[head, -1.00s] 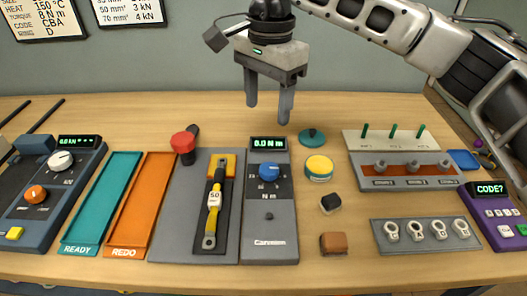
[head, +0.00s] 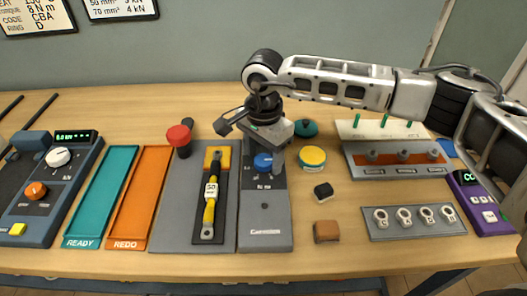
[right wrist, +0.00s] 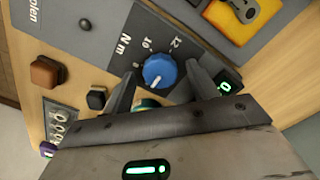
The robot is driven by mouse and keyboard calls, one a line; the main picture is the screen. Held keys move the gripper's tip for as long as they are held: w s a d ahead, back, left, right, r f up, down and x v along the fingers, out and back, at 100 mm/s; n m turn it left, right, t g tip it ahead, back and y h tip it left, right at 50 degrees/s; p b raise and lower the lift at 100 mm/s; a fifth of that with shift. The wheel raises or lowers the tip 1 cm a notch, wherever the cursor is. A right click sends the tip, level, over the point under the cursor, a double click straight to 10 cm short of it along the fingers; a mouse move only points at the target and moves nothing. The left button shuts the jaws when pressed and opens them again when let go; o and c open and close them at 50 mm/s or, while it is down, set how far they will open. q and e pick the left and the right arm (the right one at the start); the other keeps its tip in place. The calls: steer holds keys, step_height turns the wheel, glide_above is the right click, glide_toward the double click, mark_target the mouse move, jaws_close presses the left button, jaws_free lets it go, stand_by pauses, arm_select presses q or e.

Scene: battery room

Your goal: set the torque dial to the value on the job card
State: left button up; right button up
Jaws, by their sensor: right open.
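The blue torque dial (head: 263,162) is on the grey Nm unit (head: 265,220) at the middle of the bench. My right gripper (head: 267,148) is open and low over the upper part of this unit. In the right wrist view the dial (right wrist: 159,71) lies between its two spread fingers, with room on both sides. Scale numbers stand around the dial. The unit's green display (right wrist: 228,86) is partly hidden by a finger; its value cannot be read whole. The job card (head: 35,14), cut off at the upper left, reads 8 N m for torque. My left gripper is out of view.

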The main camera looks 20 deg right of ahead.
steer(key=shift+f, duration=0.2)
steer(key=shift+c, duration=0.3)
steer(key=c, duration=0.9)
steer(key=shift+c, duration=0.2)
